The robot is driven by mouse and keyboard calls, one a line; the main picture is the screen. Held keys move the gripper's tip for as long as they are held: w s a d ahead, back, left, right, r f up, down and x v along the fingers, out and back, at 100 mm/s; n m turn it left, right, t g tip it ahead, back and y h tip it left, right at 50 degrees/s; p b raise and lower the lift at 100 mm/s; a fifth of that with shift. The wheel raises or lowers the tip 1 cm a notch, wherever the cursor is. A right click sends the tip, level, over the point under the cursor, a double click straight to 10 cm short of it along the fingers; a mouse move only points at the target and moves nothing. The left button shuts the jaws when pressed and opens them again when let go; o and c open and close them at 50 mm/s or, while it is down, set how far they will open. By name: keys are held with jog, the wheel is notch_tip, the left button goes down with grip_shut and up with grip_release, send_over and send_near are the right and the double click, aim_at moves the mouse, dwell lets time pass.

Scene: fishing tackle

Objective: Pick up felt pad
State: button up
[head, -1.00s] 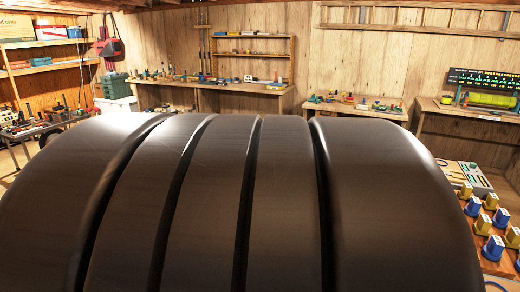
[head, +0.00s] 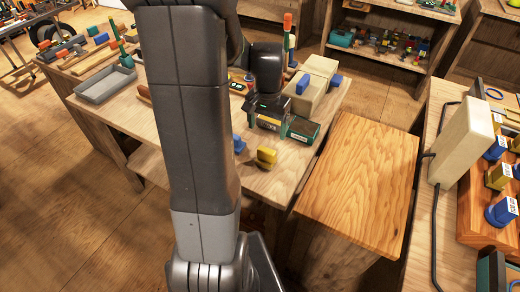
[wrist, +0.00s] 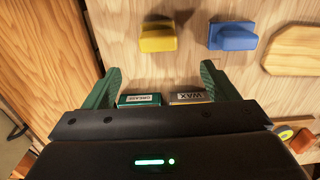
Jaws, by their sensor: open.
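I cannot make out a felt pad for certain in either view. My gripper (wrist: 160,72) is open, with its two green fingers apart and nothing seen held between them. In the head view my gripper (head: 268,108) hangs over the wooden bench, partly beside my arm. A green box marked GREASE (wrist: 139,99) and a box marked WAX (wrist: 189,97) show between the fingers, partly hidden by my gripper body. A yellow block (wrist: 158,37) and a blue block (wrist: 233,37) lie on the bench beyond the fingertips.
The bench (head: 120,105) also bears a grey tray (head: 106,84) and cream boxes (head: 304,95). A bare wooden top (head: 360,185) stands to its right. Farther right, another bench holds a pale upright block (head: 462,142) and blue and yellow pieces. Floor shows at lower left.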

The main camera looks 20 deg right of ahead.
aim_at(267, 150)
jog(key=f, duration=1.2)
jog(key=shift+s+p, duration=0.25)
jog(key=shift+p, duration=0.1)
jog(key=c, duration=1.1)
